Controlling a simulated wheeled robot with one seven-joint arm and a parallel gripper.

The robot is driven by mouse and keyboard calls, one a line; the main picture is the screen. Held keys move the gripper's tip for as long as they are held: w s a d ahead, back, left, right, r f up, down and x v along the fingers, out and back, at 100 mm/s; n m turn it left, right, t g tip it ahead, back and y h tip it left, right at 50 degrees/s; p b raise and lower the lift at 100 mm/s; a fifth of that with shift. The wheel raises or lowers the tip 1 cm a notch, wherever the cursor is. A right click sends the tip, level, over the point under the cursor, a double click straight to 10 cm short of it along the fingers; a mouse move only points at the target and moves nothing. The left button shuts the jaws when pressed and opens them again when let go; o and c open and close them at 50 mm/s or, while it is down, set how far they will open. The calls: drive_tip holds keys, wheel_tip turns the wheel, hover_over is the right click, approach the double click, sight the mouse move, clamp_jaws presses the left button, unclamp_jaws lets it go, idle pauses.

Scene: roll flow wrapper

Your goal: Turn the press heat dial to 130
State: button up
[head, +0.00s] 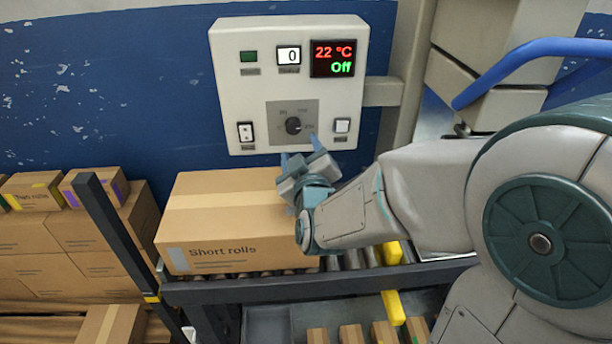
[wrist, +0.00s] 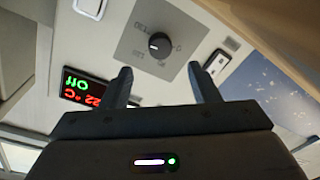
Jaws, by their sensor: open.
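The press heat dial is a black round knob (head: 293,125) on a grey square plate, low in the middle of a white control panel (head: 225,70). The dial also shows in the wrist view (wrist: 159,44), on its grey plate, beyond my fingertips. The panel's display (head: 333,58) reads 22 °C in red and Off in green. My gripper (head: 299,150) is open and empty, just below the dial and apart from it. In the wrist view its two dark fingers (wrist: 159,78) stand apart with nothing between them. The small scale marks around the dial are too blurred to read.
A "Short rolls" carton (head: 200,215) stands on the roller conveyor (head: 250,290), close under the panel and beside my gripper.

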drive_tip(key=shift+s+d+f+b, duration=0.15)
drive_tip(key=shift+s+b, duration=0.45)
drive_tip(key=shift+b, duration=0.55)
drive_tip(key=shift+s+f+b, duration=0.15)
drive_tip(key=shift+s+b, duration=0.45)
drive_tip(key=shift+b, duration=0.5)
drive_tip(key=shift+s+d+r+b, duration=0.1)
drive_tip(key=shift+s+b, duration=0.9)
drive_tip(key=shift+b, duration=0.05)
drive_tip(key=shift+s+r+b, duration=0.15)
drive_tip(key=shift+s+b, duration=0.3)
drive_tip(key=shift+s, duration=0.25)
drive_tip(key=shift+r, duration=0.1)
